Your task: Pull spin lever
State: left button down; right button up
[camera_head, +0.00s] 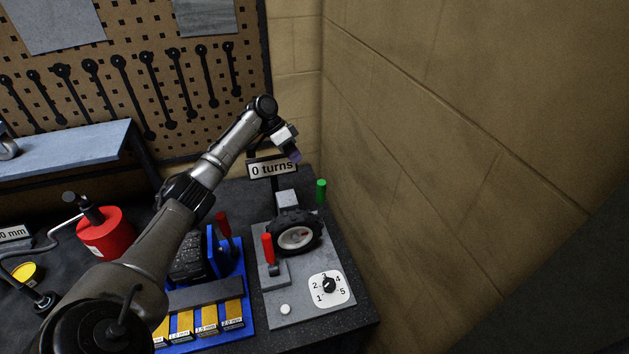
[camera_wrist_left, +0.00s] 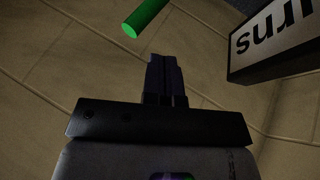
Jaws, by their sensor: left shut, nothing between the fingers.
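A grey wheel unit carries a black tyre (camera_head: 297,232), a lever with a green handle (camera_head: 321,190) at its back right, and a lever with a red handle (camera_head: 268,248) at its front left. No label tells which is the spin lever. My left gripper (camera_head: 294,157) is above the back of the unit, beside the "0 turns" sign (camera_head: 272,169) and up and left of the green handle. In the left wrist view its fingers (camera_wrist_left: 163,68) are shut and empty. The green handle (camera_wrist_left: 147,18) shows just beyond the fingertips, apart from them. My right gripper is out of view.
A numbered dial (camera_head: 329,287) and a white button (camera_head: 285,309) are at the unit's front. A blue stand (camera_head: 248,322) with another red-handled lever (camera_head: 224,225) is to its left. A red can (camera_head: 104,236) stands farther left. A brick wall (camera_head: 430,170) closes the right side.

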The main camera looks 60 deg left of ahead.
pick_arm(q)
jog(key=shift+w, duration=0.1)
jog(key=shift+d, duration=0.1)
jog(key=p+x, duration=0.1)
jog(key=x, duration=0.9)
jog(key=shift+p, duration=0.3)
